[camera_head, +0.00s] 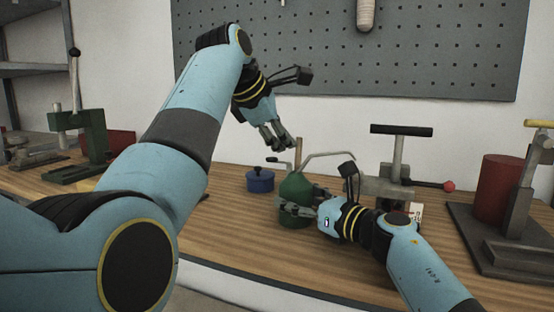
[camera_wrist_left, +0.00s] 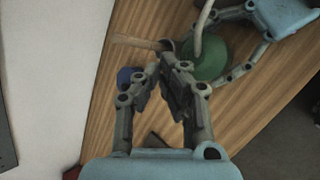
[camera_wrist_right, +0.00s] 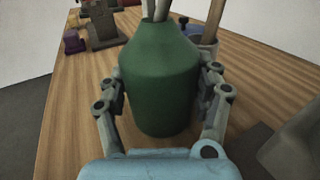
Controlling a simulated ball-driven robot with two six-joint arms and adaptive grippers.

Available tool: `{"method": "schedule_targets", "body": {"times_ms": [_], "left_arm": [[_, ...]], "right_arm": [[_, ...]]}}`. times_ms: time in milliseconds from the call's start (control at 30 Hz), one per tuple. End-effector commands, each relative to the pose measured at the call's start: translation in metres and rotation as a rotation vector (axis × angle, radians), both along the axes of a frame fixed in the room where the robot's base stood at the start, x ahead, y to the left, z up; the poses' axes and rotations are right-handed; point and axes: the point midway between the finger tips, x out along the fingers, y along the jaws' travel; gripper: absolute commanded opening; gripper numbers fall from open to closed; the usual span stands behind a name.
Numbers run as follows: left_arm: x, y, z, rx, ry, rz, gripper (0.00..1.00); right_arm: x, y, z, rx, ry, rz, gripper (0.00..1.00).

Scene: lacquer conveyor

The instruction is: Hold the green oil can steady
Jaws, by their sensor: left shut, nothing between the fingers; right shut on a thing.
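The green oil can (camera_head: 296,187) stands upright on the wooden workbench, with a thin grey spout reaching to the right in the head view. My right gripper (camera_head: 283,206) is shut on its body from the right side. In the right wrist view the can (camera_wrist_right: 161,80) fills the space between the fingers (camera_wrist_right: 160,95). My left gripper (camera_head: 287,147) hangs in the air above and slightly left of the can, shut and empty. In the left wrist view its fingers (camera_wrist_left: 165,78) are close together, with the can (camera_wrist_left: 208,58) below them, partly hidden.
A small blue pot (camera_head: 260,181) stands just left of the can. A grey press with a black handle (camera_head: 400,130) stands to the right, then a dark red cylinder (camera_head: 499,188) on a stand. A green press (camera_head: 92,138) is at the far left. The front bench strip looks clear.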

Motion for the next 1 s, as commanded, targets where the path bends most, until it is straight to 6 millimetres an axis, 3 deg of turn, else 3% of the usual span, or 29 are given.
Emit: {"method": "schedule_targets", "body": {"times_ms": [1000], "left_arm": [[0.0000, 0.0014, -0.0099, 0.000, 0.000, 0.000, 0.00]], "right_arm": [[-0.0001, 0.0001, -0.0002, 0.001, 0.001, 0.000, 0.25]]}}
